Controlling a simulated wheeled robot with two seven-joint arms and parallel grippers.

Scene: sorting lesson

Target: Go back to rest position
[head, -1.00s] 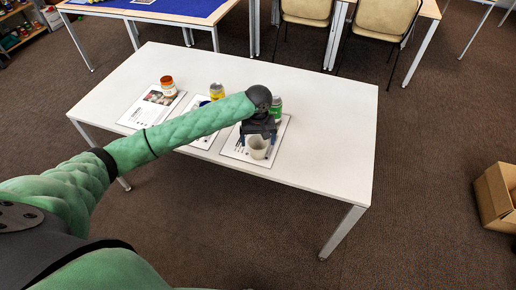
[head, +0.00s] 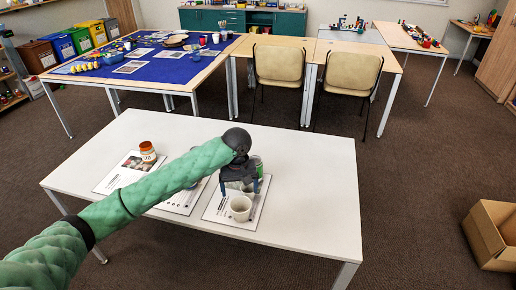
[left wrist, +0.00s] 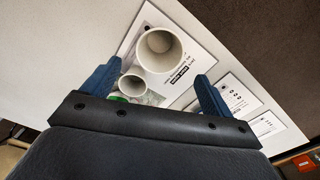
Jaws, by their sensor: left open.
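My left gripper (head: 239,187) is open and empty, just behind and above a white cup (head: 240,208) on the rightmost sheet (head: 218,212) of the white table (head: 310,190). In the left wrist view the blue fingers (left wrist: 157,88) are spread wide. That view shows the large white cup (left wrist: 160,50) standing on the sheet beyond the fingers, with a smaller white cup (left wrist: 132,85) and a bit of a green thing (left wrist: 118,98) beside it. In the head view my gripper partly hides these. My right gripper is not in view.
An orange-and-white jar (head: 147,152) stands on the leftmost sheet (head: 115,180). My left arm hides much of the middle sheet (head: 183,203). A cardboard box (head: 490,235) stands on the floor at right. Chairs and a blue-topped table (head: 180,68) are behind. The table's right end is clear.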

